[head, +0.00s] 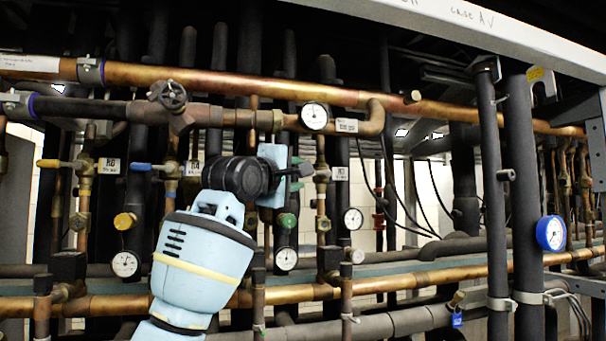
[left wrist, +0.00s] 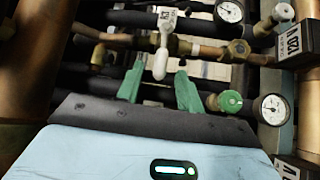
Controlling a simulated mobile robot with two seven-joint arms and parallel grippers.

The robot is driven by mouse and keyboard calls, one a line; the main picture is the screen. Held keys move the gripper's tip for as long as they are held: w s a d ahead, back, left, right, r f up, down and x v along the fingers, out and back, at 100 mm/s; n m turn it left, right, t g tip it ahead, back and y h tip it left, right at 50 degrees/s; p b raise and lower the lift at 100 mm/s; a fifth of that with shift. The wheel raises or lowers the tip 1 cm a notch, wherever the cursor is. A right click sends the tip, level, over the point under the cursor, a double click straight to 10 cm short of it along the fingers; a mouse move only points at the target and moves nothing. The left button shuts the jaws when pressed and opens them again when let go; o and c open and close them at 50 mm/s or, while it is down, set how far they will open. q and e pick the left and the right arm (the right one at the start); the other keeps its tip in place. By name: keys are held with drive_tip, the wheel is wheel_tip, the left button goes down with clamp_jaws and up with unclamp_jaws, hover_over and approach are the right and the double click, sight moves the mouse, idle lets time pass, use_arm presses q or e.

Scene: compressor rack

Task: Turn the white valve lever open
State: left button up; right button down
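The white valve lever (left wrist: 161,62) shows in the left wrist view. It hangs from a valve body on a brass-coloured horizontal pipe (left wrist: 120,40), its rounded end toward my gripper. My left gripper (left wrist: 160,70) has its two green fingers spread, one on each side of the lever's end, with gaps showing on both sides. How deep the lever sits between them I cannot tell. In the head view my left gripper (head: 298,172) is in front of the pipes at the middle, and I cannot make out the white lever there. My right gripper is not in view.
A green knob (left wrist: 230,101) and a gauge (left wrist: 272,109) are right of the fingers. In the head view, a yellow lever (head: 50,163) and a blue lever (head: 140,167) are on the left. Copper pipes (head: 230,85) cross above, and a blue gauge (head: 550,233) is at right.

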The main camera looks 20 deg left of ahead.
use_arm(q)
drive_tip(key=shift+x, duration=1.7)
drive_tip(key=shift+c, duration=0.4)
clamp_jaws()
